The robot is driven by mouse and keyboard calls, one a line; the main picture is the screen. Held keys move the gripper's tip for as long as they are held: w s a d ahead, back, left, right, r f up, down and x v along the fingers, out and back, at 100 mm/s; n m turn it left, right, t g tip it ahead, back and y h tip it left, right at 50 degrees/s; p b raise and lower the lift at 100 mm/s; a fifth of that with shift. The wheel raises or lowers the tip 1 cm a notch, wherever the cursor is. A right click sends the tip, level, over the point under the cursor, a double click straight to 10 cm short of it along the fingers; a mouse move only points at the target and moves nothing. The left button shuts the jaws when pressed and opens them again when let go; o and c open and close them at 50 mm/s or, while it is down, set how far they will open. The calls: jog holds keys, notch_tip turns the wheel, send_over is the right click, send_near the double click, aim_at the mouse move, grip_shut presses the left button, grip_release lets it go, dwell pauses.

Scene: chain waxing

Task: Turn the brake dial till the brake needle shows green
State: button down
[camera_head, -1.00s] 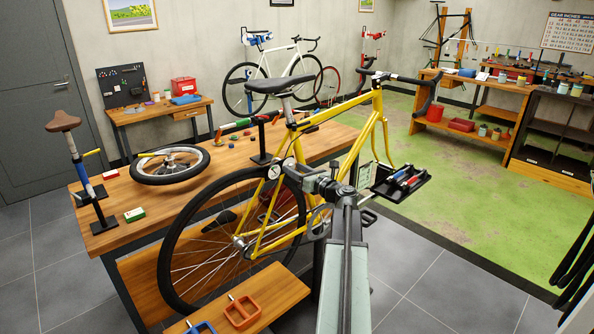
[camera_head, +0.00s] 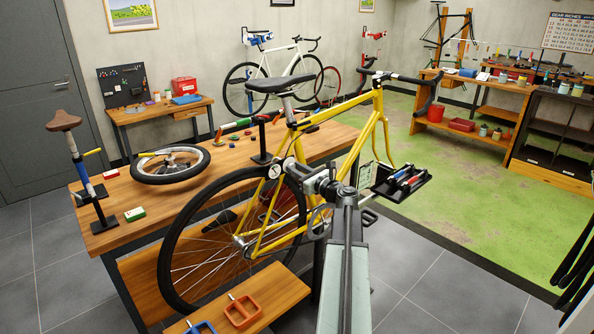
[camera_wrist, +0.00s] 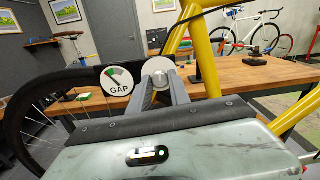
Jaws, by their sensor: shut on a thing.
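The brake gauge (camera_wrist: 118,81) is a round white face marked GAP, on a black plate in the wrist view. A green patch shows near the top of its face, with a dark needle over the upper left; I cannot tell exactly where the tip points. The brake dial (camera_wrist: 158,68) is a pale round knob just right of the gauge. My gripper (camera_wrist: 160,84) is shut on the dial, its grey fingers at either side. In the head view the gauge (camera_head: 274,171) is small beside the rear wheel, and my gripper (camera_head: 298,172) partly hides the dial.
The yellow bike frame (camera_head: 378,125) rises close to my arm, with its rear wheel (camera_head: 170,250) at the left. A wooden bench (camera_head: 235,160) with a loose wheel (camera_head: 170,164) stands behind. A black tray (camera_head: 402,184) holds tools to the right of my gripper.

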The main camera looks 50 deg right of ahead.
jog(key=n+y, duration=0.1)
jog(key=n, duration=1.8)
jog(key=shift+d+b, duration=0.1)
jog(key=shift+b, duration=0.25)
jog(key=shift+n, duration=0.3)
jog(key=c, duration=1.2)
grip_release()
jog(key=shift+s, duration=0.1)
